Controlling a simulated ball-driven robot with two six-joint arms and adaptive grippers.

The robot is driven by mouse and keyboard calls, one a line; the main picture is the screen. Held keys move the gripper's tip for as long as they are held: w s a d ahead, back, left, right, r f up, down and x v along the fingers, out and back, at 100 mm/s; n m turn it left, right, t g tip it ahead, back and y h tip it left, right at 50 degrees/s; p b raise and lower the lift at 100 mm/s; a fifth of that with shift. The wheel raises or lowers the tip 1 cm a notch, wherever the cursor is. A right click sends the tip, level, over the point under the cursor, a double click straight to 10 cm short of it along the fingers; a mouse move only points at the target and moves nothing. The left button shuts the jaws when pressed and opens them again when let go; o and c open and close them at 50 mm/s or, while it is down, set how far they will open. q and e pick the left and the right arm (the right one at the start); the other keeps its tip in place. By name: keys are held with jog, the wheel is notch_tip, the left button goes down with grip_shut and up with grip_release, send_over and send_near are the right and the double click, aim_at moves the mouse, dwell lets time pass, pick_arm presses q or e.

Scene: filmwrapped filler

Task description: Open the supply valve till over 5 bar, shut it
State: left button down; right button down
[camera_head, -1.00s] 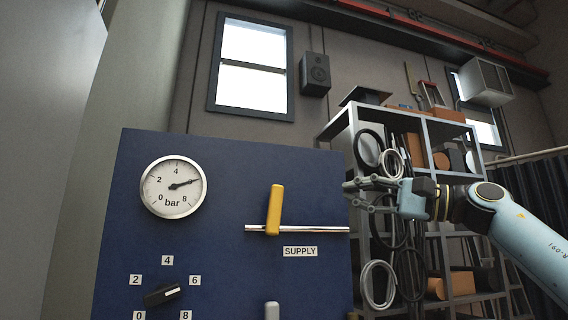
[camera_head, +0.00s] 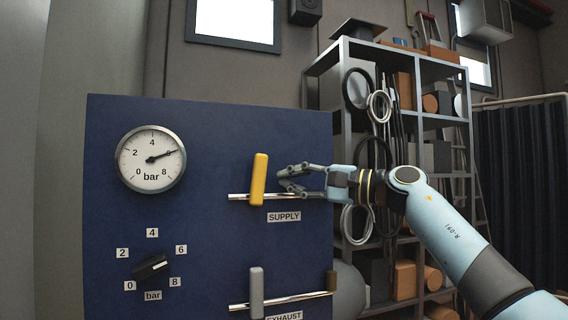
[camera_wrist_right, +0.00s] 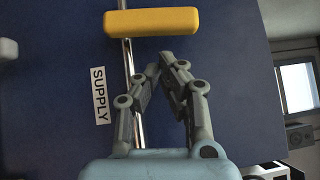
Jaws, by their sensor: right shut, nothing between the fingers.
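The yellow supply lever (camera_head: 259,179) stands upright across the horizontal supply pipe (camera_head: 238,197), above the SUPPLY label (camera_head: 284,217). The round pressure gauge (camera_head: 152,177) is at the panel's upper left. Its needle points right and slightly up, at about 6 bar, covering that numeral. My right gripper (camera_head: 280,180) is shut and empty, just right of the lever. In the right wrist view my right gripper's fingertips (camera_wrist_right: 163,62) meet over the pipe side, near the yellow lever (camera_wrist_right: 151,22), with a small gap showing. My left gripper is not in view.
A grey exhaust lever (camera_head: 256,291) stands upright across a second pipe, lower on the blue panel (camera_head: 215,130). A black knob (camera_head: 150,268) with numbers around it is at lower left. A shelf rack (camera_head: 425,65) with hoses and boxes stands behind my right arm.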

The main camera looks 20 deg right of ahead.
aim_at(259, 179)
jog(key=shift+s+a+r+p, duration=0.1)
jog(key=shift+a+p, duration=0.2)
jog(key=shift+a, duration=0.6)
jog(key=a+b, duration=0.1)
jog(key=b, duration=0.2)
jog(key=shift+s+r+n, duration=0.1)
jog(key=shift+r+n, duration=0.2)
jog(key=shift+r, duration=0.05)
jog(key=shift+b, duration=0.3)
